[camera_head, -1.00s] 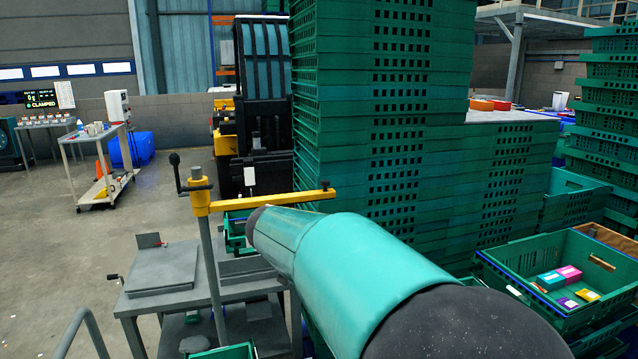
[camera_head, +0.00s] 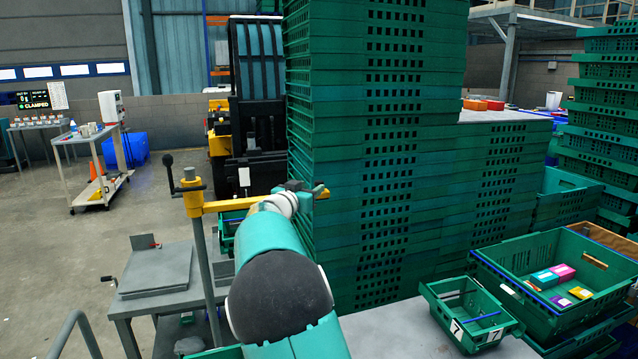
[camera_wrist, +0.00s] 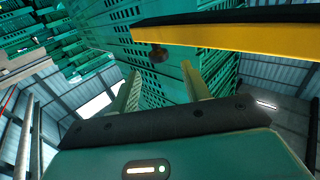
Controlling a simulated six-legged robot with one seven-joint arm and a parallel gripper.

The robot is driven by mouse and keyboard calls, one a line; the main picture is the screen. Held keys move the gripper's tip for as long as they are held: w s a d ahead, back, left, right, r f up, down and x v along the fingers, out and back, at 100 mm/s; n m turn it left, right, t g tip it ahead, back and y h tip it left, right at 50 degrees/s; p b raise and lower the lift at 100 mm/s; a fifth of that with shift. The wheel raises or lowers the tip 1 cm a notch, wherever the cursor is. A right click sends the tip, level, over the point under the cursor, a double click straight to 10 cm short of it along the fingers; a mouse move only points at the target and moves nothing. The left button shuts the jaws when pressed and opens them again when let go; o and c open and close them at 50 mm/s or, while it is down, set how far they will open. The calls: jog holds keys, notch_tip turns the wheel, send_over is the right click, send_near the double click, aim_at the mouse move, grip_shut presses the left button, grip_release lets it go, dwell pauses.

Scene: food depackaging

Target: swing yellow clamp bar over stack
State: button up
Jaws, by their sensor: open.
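The yellow clamp bar (camera_head: 226,205) reaches right from a grey post (camera_head: 207,262), its free end by the tall stack of green crates (camera_head: 385,130). A black-knobbed crank (camera_head: 169,170) stands at the post top. My gripper (camera_head: 303,189) is beside the bar's free end; my arm hides part of the bar. In the wrist view my gripper (camera_wrist: 161,68) is open with two spread fingers. The bar (camera_wrist: 245,38) crosses above the fingertips there, with a dark knob under it and the crates (camera_wrist: 172,75) behind. I cannot tell whether the fingers touch the bar.
A grey bench (camera_head: 165,270) stands at the post's left. An open green crate with small boxes (camera_head: 590,255) and a smaller green crate (camera_head: 470,310) are at right. A screen (camera_head: 34,99) reads CLAMPED.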

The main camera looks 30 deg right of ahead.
aim_at(317, 183)
jog(key=x, duration=0.6)
jog(key=shift+d, duration=0.25)
grip_shut()
